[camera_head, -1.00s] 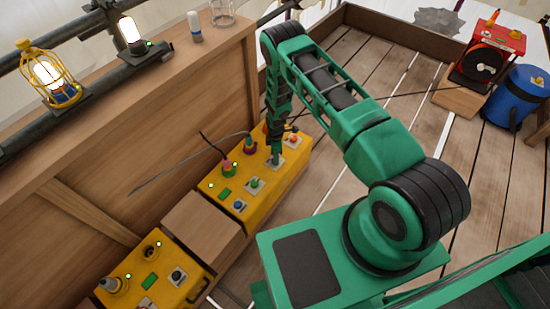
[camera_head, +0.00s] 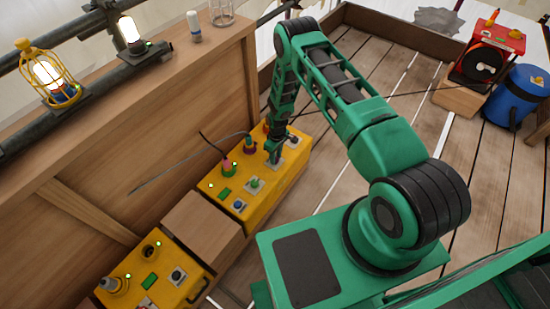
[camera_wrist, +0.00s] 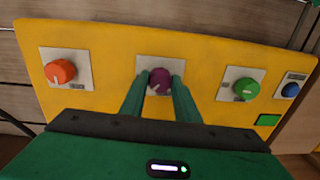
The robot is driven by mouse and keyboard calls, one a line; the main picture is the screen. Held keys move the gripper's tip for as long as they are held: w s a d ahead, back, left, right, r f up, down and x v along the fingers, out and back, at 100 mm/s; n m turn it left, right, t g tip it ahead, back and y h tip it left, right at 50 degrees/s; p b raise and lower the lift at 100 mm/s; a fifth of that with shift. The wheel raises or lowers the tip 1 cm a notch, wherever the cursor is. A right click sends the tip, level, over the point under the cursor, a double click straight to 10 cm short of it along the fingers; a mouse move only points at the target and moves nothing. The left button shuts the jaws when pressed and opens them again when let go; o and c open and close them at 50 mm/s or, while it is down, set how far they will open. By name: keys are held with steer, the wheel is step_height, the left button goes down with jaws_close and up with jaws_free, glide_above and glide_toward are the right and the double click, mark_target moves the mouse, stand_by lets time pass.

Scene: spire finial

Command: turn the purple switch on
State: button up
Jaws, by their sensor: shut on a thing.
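The purple switch (camera_wrist: 160,80) is a round knob on a pale square plate, on the yellow box (camera_head: 222,202). In the wrist view it sits between the fingertips of my gripper (camera_wrist: 158,86), which is shut on it. An orange knob (camera_wrist: 60,72) is to its left, and a green knob (camera_wrist: 245,88) and a blue knob (camera_wrist: 290,89) are to its right. In the head view my gripper (camera_head: 273,158) reaches down to the box and hides the purple switch. The pale mark on the purple knob is too small to read surely.
A second yellow box (camera_head: 185,286) stands nearer, past a wooden block (camera_head: 202,225). Cables rise from plugs on the first box. A wooden wall (camera_head: 130,130) bounds the left. A blue barrel (camera_head: 518,95) and a red device (camera_head: 490,55) stand far right. Plank floor is open between.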

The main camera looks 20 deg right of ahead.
steer(key=m, duration=0.5)
steer(key=shift+s+m, duration=0.15)
steer(key=shift+m, duration=0.15)
steer(key=shift+s+a+m, duration=0.1)
steer(key=shift+a+m, duration=0.05)
steer(key=shift+m, duration=1.95)
steer(key=o, duration=1)
steer(key=shift+o, duration=0.2)
steer(key=shift+t, duration=0.3)
